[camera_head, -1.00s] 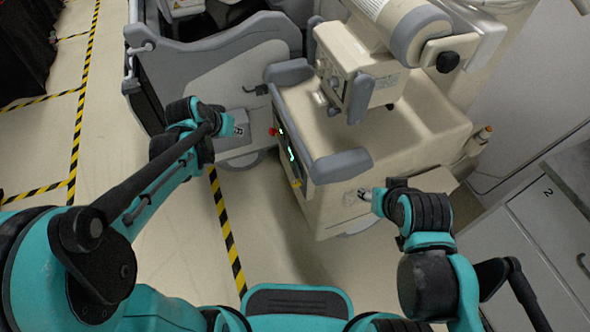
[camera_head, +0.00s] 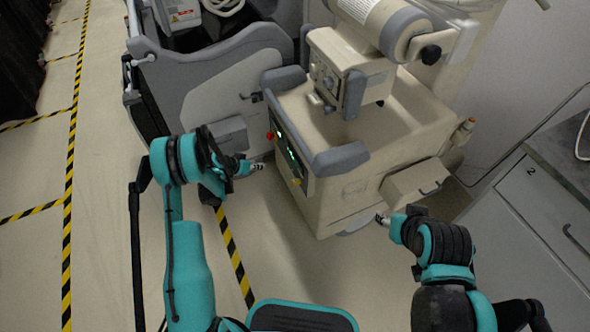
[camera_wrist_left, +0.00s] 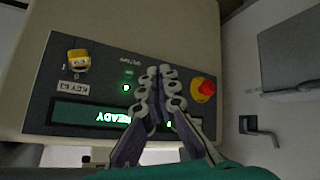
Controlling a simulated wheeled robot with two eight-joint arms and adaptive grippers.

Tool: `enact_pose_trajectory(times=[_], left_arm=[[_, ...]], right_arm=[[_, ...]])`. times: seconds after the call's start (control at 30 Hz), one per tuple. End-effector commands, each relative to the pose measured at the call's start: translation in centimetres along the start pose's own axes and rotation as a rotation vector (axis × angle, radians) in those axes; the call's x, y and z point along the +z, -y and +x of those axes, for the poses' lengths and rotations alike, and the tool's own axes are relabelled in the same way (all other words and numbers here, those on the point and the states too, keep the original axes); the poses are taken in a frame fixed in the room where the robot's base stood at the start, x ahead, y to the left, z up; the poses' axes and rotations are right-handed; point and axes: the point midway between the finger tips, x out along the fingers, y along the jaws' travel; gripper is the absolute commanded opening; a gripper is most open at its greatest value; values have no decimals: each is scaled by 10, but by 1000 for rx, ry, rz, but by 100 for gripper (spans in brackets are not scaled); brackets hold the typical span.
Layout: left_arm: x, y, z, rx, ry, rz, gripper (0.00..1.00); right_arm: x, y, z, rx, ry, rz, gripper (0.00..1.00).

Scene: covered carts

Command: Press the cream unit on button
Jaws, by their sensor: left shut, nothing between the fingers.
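The cream unit (camera_head: 345,200) stands ahead of me, with a dark control panel (camera_head: 289,155) on its left-hand face. In the left wrist view the panel (camera_wrist_left: 100,88) carries a green-lit display (camera_wrist_left: 90,116) reading READY upside down, a yellow key switch (camera_wrist_left: 78,60), a red knob (camera_wrist_left: 208,88) on a yellow base, and small green-lit spots (camera_wrist_left: 126,87). I cannot read which is the on button. My left gripper (camera_head: 260,167) is shut and empty, in front of the panel. Its fingers (camera_wrist_left: 164,72) hide part of the panel; contact is unclear. My right gripper (camera_head: 381,218) is by the unit's lower right.
A grey cart (camera_head: 215,85) stands left of the cream unit. A cream drawer (camera_head: 415,184) juts from the unit's right side, near my right arm. A grey cabinet (camera_head: 545,215) is at the right. The floor at left is clear, with yellow-black tape (camera_head: 72,165).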

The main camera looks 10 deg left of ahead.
Motion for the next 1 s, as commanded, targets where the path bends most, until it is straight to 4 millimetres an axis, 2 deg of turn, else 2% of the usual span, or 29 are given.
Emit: enact_pose_trajectory(times=[0.1, 0.3, 0.73, 1.0], left_arm=[[20, 7, 16, 14, -15, 9, 0], [33, 10, 25, 25, -25, 18, 0], [31, 8, 28, 25, -25, 19, 0], [15, -9, 49, 26, -24, 21, 0]], right_arm=[[0, 0, 0, 0, 0, 0, 48], [0, 0, 0, 0, 0, 0, 48], [0, 0, 0, 0, 0, 0, 48], [0, 0, 0, 0, 0, 0, 48]])
